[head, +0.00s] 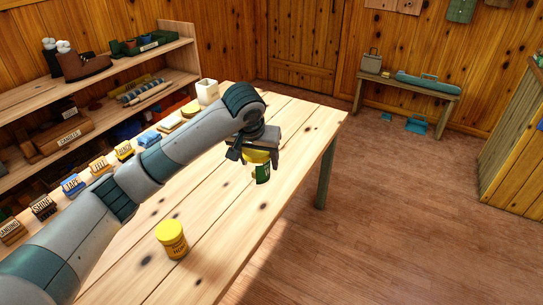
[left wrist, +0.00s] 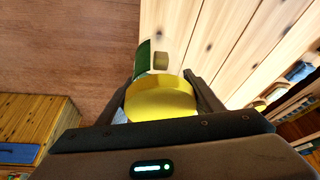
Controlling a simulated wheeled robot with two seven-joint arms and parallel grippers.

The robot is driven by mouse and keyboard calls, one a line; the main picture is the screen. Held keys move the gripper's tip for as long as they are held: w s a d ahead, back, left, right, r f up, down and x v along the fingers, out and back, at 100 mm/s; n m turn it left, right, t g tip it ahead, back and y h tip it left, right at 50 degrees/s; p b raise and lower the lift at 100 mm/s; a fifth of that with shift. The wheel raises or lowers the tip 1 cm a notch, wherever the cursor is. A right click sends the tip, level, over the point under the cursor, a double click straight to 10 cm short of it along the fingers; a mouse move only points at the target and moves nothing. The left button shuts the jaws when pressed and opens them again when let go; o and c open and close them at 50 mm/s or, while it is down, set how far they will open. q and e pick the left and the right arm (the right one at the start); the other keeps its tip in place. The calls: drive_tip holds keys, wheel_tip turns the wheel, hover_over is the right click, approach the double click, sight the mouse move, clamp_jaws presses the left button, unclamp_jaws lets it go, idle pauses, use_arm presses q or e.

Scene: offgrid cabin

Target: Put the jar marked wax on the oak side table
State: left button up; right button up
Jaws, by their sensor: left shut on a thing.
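My left gripper (head: 257,152) is shut on a jar with a yellow lid and a green and white side (head: 263,174), over the far right part of the long pale wooden table (head: 215,265). In the left wrist view the yellow lid (left wrist: 160,100) lies between the two fingers, and the green and white side (left wrist: 146,58) shows beyond it. Its label cannot be read, and I cannot tell whether it touches the table. My right gripper is not in view.
A small wooden table (head: 420,86) at the back wall holds a grey case (head: 371,63) and a long teal box (head: 428,85). Shelves (head: 150,60) with boots and boxes stand at left. Several labelled blocks line the table's left side. The floor (head: 400,220) at right is open.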

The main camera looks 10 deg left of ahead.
use_arm(q)
drive_tip(key=s+a+r, duration=0.1)
drive_tip(key=s+a, duration=0.1)
drive_tip(key=s, duration=0.5)
drive_tip(key=s+a+r, duration=0.1)
drive_tip(key=s+a, duration=0.2)
drive_tip(key=s, duration=0.4)
drive_tip(key=shift+s+a+n, duration=0.25)
drive_tip(key=shift+s+n, duration=0.05)
drive_tip(key=shift+s, duration=0.1)
drive_tip(key=shift+r, duration=0.1)
